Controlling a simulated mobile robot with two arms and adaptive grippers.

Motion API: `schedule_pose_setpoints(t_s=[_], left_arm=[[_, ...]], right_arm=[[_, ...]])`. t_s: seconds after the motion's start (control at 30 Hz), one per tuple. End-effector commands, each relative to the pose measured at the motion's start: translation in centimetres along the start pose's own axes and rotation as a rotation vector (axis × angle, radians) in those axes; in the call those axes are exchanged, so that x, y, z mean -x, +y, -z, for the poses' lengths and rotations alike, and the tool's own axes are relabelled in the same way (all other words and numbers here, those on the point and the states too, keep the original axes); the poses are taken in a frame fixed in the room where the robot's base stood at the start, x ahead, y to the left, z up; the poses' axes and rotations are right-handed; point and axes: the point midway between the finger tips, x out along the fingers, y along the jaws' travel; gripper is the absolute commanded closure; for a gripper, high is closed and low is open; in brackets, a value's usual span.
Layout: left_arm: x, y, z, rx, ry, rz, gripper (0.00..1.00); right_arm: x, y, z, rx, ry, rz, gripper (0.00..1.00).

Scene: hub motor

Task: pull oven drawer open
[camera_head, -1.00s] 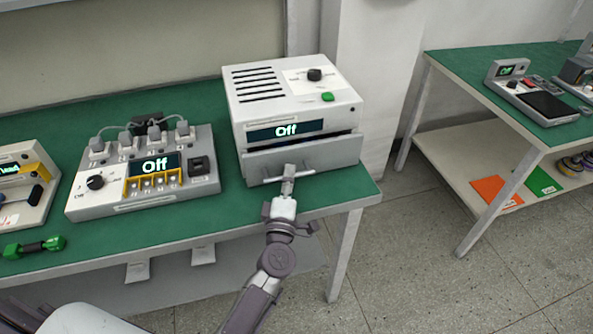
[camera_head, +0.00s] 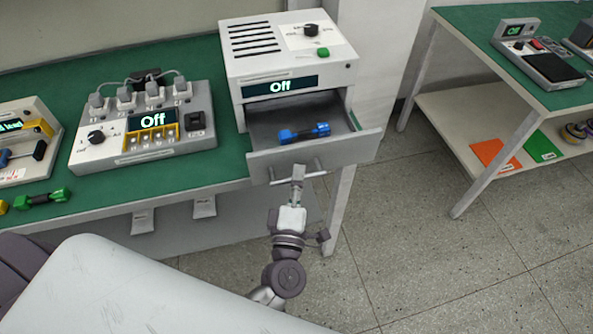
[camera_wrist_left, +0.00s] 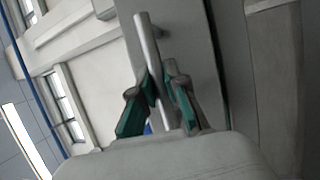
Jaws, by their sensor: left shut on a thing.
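The oven (camera_head: 285,60) is a white box at the right end of the green table, its display reading "Off". Its drawer (camera_head: 335,152) stands well open toward me. A blue dumbbell-shaped part (camera_head: 304,132) lies inside the drawer. My left gripper (camera_head: 298,176) is shut on the bar handle (camera_head: 312,172) at the drawer's front. In the left wrist view the gripper's fingers (camera_wrist_left: 160,95) sit on both sides of the handle bar (camera_wrist_left: 148,50). My right gripper is not in view.
A control unit (camera_head: 145,130) with plugs stands left of the oven, and a green dumbbell-shaped part (camera_head: 42,198) lies near the table's front edge. A second table (camera_head: 480,40) stands at the right. The floor (camera_head: 400,240) between and in front is clear.

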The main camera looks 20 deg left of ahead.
Motion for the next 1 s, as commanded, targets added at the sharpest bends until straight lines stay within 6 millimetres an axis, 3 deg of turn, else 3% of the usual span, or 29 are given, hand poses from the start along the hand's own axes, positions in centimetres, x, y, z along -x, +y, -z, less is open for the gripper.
schedule_pose_setpoints(t_s=[0.2, 0.23, 0.4, 0.77, 1.0], left_arm=[[0.0, -0.1, 0.0, 0.000, 0.000, 0.002, 1.00], [0.0, -0.1, 0.0, 0.000, 0.001, 0.002, 0.85], [0.0, -0.1, 0.0, 0.000, 0.001, 0.002, 0.61], [0.5, -0.1, 0.0, -0.001, 0.000, 0.002, 0.61], [4.8, -0.2, 0.0, -0.001, -0.002, 0.006, 0.61]], right_arm=[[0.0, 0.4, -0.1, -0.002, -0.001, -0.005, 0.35], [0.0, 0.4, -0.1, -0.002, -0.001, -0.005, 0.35], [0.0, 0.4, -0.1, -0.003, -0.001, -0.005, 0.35], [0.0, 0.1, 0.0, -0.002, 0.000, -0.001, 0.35], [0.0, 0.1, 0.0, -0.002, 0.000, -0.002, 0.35]])
